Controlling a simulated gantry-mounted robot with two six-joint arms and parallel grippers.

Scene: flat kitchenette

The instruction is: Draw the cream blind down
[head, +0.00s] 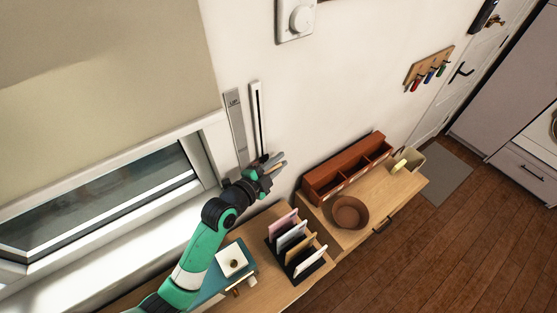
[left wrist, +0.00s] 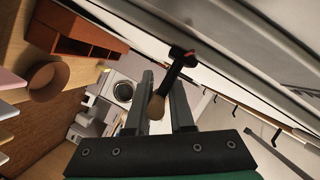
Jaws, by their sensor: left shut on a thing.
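The cream blind (head: 105,55) covers the upper part of the window at the left, and dark glass (head: 100,185) shows below its lower edge. On the wall right of the window is an upright white slotted track (head: 257,115), beside a grey plate marked UP (head: 235,122). My left gripper (head: 274,164) is at the track's lower end. In the left wrist view, a black lever with a wooden knob (left wrist: 157,107) stands between its fingers (left wrist: 163,88), which are shut on it. In the head view the gripper partly hides the lever. My right gripper is in neither view.
Below the arm, a wooden cabinet carries a letter rack (head: 294,243), a teal box (head: 222,272), a brown bowl (head: 349,212) and a reddish divided box (head: 345,167). A white dial (head: 301,19) is on the wall above.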

